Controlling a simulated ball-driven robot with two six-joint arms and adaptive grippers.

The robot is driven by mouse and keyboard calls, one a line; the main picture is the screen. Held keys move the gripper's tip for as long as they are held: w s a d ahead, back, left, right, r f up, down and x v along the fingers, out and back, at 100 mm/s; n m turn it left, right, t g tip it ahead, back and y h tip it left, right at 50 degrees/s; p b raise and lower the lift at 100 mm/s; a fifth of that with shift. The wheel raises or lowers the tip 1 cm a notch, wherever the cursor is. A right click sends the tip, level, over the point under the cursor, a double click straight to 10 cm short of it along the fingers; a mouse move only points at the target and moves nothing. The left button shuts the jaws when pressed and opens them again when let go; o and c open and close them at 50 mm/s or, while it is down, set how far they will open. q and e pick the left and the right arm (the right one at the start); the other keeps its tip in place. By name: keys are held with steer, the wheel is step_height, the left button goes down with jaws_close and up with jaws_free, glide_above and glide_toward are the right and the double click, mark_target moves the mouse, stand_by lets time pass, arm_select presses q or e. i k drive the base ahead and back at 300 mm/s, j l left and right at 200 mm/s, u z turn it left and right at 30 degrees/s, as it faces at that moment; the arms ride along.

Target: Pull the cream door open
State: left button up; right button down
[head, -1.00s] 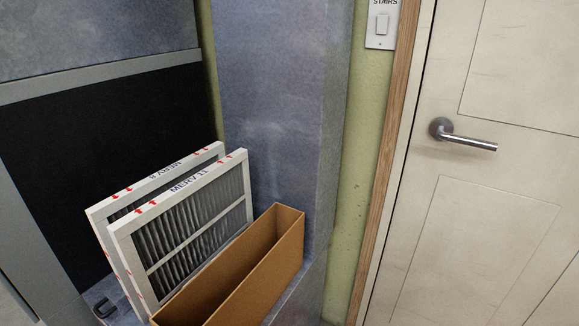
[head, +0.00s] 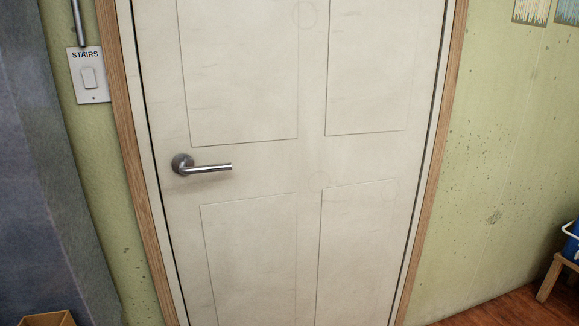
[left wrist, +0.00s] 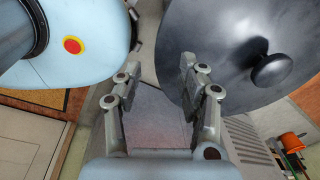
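The cream door (head: 310,165) fills the middle of the head view and stands shut in its wooden frame (head: 132,150). A thin dark gap runs along its edges. Its silver lever handle (head: 205,167) is on the left side of the door and lies about level, pointing right. My left gripper (left wrist: 157,75) shows in the left wrist view, with its two fingers apart and nothing between them. Neither gripper shows in the head view, and nothing touches the handle. My right gripper is in neither view.
A switch plate marked STAIRS (head: 90,76) is on the green wall left of the frame. A blue-grey column (head: 45,200) stands further left, with a cardboard box (head: 48,319) at its foot. A wooden stool (head: 557,275) holding a blue item (head: 571,242) stands at the right edge.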

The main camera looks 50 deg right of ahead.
mark_target(288, 136)
steer(key=z, duration=1.55)
